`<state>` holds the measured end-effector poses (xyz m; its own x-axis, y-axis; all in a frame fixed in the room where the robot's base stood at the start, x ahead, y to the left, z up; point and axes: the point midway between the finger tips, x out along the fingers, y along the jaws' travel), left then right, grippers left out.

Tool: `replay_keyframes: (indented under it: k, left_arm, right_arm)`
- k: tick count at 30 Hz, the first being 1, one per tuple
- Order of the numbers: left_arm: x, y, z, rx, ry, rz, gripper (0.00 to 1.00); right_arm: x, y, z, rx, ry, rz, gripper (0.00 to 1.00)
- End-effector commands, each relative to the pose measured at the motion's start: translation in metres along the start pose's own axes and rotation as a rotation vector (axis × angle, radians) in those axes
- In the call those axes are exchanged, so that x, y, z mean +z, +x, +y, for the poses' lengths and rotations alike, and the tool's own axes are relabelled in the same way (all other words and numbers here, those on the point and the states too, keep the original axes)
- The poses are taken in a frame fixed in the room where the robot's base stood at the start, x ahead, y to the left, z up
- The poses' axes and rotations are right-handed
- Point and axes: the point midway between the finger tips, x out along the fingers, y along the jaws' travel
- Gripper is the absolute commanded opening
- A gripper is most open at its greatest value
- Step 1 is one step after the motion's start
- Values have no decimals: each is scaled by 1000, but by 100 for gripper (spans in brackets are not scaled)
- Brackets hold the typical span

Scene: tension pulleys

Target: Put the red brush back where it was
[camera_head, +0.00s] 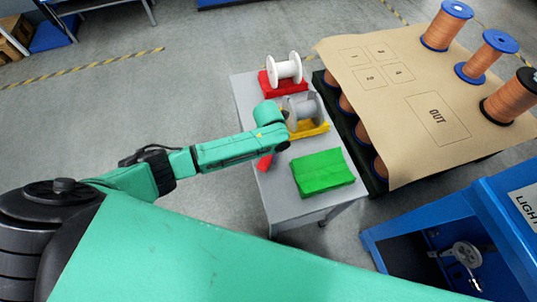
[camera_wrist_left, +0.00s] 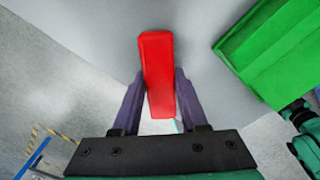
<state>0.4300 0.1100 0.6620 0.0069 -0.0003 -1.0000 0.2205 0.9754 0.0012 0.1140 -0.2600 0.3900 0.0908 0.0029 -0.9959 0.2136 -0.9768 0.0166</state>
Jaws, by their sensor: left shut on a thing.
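The red brush (camera_wrist_left: 158,70) shows in the left wrist view as a red block between the two dark fingers of my left gripper (camera_wrist_left: 160,82), which is shut on it. In the head view a red end of the brush (camera_head: 264,163) shows under my left forearm, near the left edge of the grey table (camera_head: 249,95). The fingers are hidden there by the arm. I cannot tell whether the brush touches the table or hangs just above it. My right gripper is not in view.
On the table are a red holder (camera_head: 268,86) with a white spool (camera_head: 284,69), a yellow holder (camera_head: 315,130) with a grey spool (camera_head: 302,108), and an empty green holder (camera_head: 323,171). A brown-topped stand (camera_head: 415,95) with copper spools and a blue cabinet (camera_head: 460,215) stand right.

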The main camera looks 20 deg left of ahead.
Motion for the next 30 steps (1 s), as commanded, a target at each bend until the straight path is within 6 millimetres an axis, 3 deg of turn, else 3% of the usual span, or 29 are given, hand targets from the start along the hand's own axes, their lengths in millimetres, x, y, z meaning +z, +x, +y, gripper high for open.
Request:
replay_keyframes:
  k: [2, 3, 5, 17, 30]
  left_arm:
    - [0, 2, 0, 0, 0, 0, 0]
    - [0, 2, 0, 0, 0, 0, 50]
    - [0, 2, 0, 0, -1, 0, 73]
    - [1, -8, 0, -1, 0, -2, 73]
    - [1, -111, 0, -1, -1, -3, 73]
  right_arm:
    - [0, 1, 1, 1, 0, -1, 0]
    - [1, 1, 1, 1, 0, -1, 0]
    - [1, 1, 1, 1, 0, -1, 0]
    - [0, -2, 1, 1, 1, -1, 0]
    - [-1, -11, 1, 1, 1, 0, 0]
